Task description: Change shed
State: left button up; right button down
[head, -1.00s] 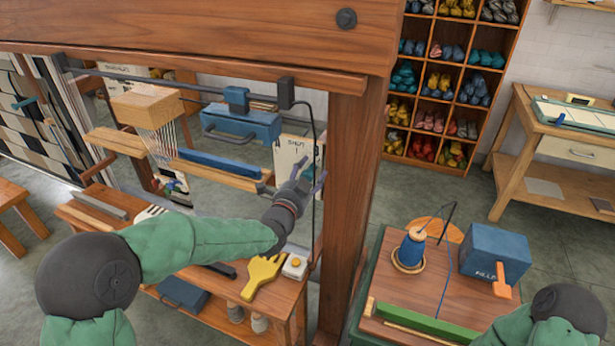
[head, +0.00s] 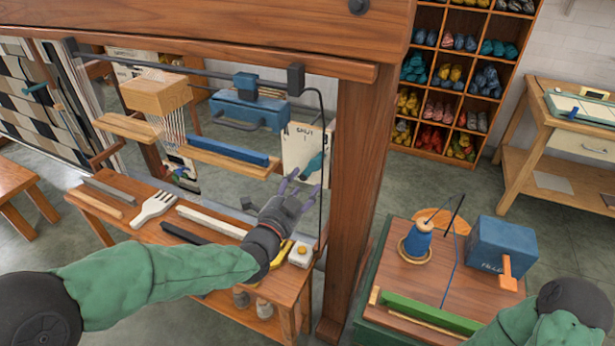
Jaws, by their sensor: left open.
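The wooden loom frame (head: 362,190) stands in front of me, with a wooden block (head: 155,93) and hanging threads at left. A blue box with a handle (head: 248,110) hangs on the dark rail. A white card (head: 300,150) with dark lettering, too small to read surely, hangs right of it. A teal lever-like piece (head: 314,165) shows at the card's lower right. My left gripper (head: 302,188) is open, its fingers pointing up just below the card and lever. I cannot tell whether it touches either. My right gripper is out of view; only its arm shows at lower right.
A bench (head: 130,228) below holds a white comb (head: 154,207), bars and a small box with a yellow button (head: 301,253). At right, a low table (head: 400,298) carries a blue cone of yarn (head: 418,240) and a blue box (head: 497,246). Yarn shelves (head: 455,75) stand behind.

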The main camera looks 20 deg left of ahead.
pick_arm(q)
jog(key=shift+s, duration=1)
jog(key=s+d+f+n+g+p, duration=0.1)
jog(key=d+f+n+g, duration=0.15)
jog(key=f, duration=0.65)
jog(key=s+d+f+n+g+h, duration=0.1)
jog(key=f+n+g, duration=0.25)
jog(key=f, duration=0.55)
jog(key=s+d+f+n+g+p, duration=0.1)
jog(key=s+d+f+n+g, duration=0.15)
jog(key=f, duration=0.65)
jog(key=s+d+f+n+g, duration=0.3)
jog(key=s+f+g, duration=0.1)
jog(key=s+f, duration=0.4)
jog(key=s+d+f+n+g+h+p, duration=0.1)
jog(key=s+f+n+g, duration=0.3)
jog(key=s+f, duration=0.5)
jog(key=shift+s+d+f+g, duration=0.25)
jog(key=shift+s+d+g, duration=0.25)
jog(key=shift+d, duration=0.4)
jog(key=shift+w, duration=0.15)
